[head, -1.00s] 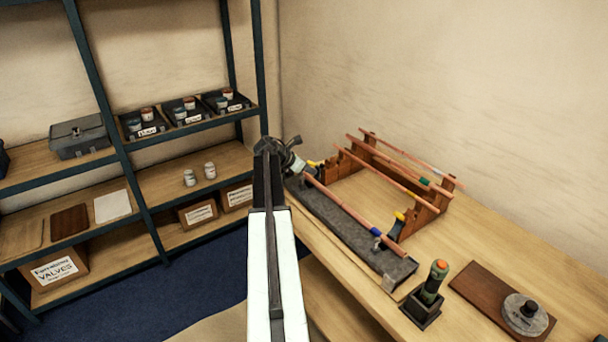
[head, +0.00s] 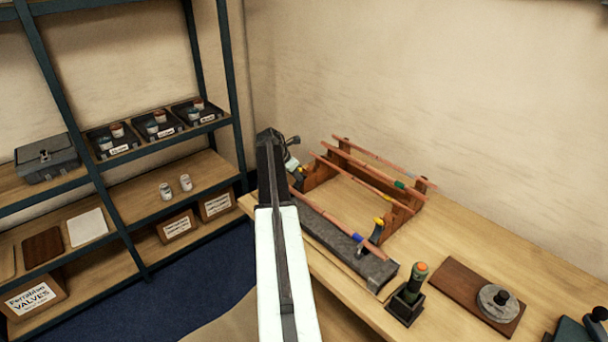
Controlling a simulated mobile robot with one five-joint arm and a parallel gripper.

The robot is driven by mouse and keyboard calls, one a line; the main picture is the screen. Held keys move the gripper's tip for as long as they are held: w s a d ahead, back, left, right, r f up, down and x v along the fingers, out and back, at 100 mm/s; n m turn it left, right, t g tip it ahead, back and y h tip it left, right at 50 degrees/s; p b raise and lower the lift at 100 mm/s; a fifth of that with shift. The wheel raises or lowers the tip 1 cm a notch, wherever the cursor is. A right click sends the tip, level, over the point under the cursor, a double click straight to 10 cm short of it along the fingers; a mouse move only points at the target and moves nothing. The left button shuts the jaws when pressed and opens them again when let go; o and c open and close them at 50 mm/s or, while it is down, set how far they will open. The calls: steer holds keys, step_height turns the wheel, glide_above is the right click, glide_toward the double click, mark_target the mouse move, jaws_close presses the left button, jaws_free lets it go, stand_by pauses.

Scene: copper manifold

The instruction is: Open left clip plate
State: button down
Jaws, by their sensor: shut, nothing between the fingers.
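A long grey block (head: 340,242) lies along the bench's front edge, with a copper pipe (head: 328,216) with a blue band along its top. At its right end is a clip with a yellow-tipped lever (head: 380,224).
A wooden rack (head: 398,214) with copper pipes stands behind the block. A green-handled tool (head: 414,282) stands in a dark holder at the front, left of a brown board (head: 462,287). Shelving (head: 200,172) with trays and boxes is at the left.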

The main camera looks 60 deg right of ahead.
steer(key=shift+d, duration=0.25)
steer(key=shift+w+a, duration=0.1)
steer(key=shift+w, duration=0.05)
steer(key=shift+w, duration=0.1)
steer(key=shift+w, duration=0.1)
steer(key=shift+a+r, duration=0.2)
steer(key=shift+r, duration=0.05)
step_height(320, 180, up, 9)
steer(key=a+p, duration=0.2)
steer(key=p, duration=0.7)
steer(key=shift+w+a, duration=0.3)
steer(key=shift+w, duration=0.1)
